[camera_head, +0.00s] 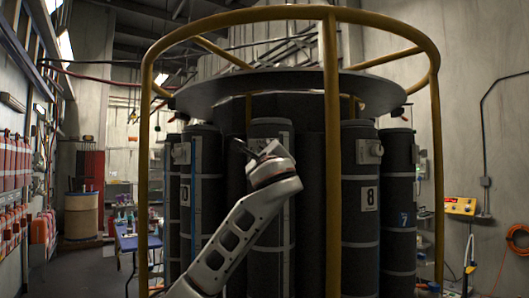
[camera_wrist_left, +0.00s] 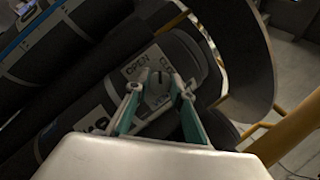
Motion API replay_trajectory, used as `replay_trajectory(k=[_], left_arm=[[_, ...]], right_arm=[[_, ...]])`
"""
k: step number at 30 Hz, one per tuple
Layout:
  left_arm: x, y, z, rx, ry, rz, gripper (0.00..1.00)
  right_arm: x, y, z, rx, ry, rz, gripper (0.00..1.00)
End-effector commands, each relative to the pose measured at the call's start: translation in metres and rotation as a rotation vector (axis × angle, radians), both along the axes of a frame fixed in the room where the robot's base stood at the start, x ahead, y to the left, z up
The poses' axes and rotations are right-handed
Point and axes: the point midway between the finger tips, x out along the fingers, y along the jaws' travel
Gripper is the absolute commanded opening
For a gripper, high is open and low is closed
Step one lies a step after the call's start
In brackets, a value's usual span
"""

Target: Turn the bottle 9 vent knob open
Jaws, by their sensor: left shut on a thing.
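The bottle (camera_head: 268,128) that my left gripper faces is a tall dark cylinder at the middle of the rack; its number is hidden in the head view by my arm. The round dark vent knob (camera_wrist_left: 158,92) is between my left fingers. My left gripper (camera_head: 246,148) is at the bottle's upper front, small in the head view. In the wrist view its teal-padded fingers (camera_wrist_left: 157,95) are shut on the knob. My right gripper is not in view.
Bottle 8 (camera_head: 358,222) and bottle 7 (camera_head: 399,250) stand to the right. A yellow post (camera_head: 331,220) of the surrounding frame rises just right of my left arm. A blue table (camera_head: 135,243) with small items stands at the left.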

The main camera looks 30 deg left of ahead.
Motion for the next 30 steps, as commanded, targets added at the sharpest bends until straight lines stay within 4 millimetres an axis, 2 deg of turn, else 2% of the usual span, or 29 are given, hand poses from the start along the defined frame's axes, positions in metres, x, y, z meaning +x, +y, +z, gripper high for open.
replay_trajectory(k=[15, 30], left_arm=[[0.001, -0.002, 0.001, -0.413, -0.167, 0.0, 0.01], [0.0, -0.001, 0.001, -0.581, -0.238, 0.003, 0.01]], right_arm=[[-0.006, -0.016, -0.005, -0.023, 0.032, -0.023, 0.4], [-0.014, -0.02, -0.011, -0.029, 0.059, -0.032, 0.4]])
